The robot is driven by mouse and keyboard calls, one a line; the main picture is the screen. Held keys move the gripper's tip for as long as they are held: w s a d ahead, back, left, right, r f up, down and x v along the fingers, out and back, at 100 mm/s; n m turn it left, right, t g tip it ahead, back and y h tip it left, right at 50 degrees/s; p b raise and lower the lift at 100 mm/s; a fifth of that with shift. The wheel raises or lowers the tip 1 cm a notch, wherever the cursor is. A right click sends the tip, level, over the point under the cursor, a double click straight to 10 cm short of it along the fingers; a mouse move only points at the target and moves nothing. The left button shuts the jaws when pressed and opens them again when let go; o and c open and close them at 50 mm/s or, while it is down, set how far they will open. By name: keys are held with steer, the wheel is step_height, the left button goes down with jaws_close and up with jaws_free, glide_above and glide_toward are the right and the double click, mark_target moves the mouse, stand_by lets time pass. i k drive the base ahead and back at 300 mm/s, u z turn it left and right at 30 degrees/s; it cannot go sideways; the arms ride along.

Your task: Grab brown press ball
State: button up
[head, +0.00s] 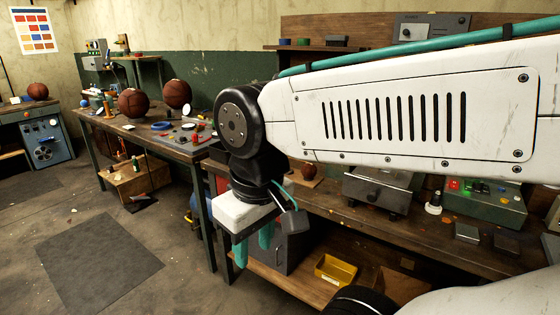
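Several brown leather balls are in view, and I cannot tell for sure which is the press ball. One ball (308,172) sits on the right workbench, just below my arm link and left of a grey metal machine (377,190); it is partly hidden. Two larger balls, one (133,103) in front and one (177,94) behind, sit on the left table. Another ball (38,91) is on a blue cabinet at the far left. My gripper (253,256) points down in front of the right workbench, its teal fingers apart and nothing seen between them. It touches no ball.
The right workbench (410,226) holds a green control box (484,204) and small blocks. A yellow bin (335,270) lies on its lower shelf. Open floor with a dark mat (100,262) is at left.

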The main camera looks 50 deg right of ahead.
mark_target(309, 170)
steer(key=i, duration=1.45)
steer(key=z, duration=2.7)
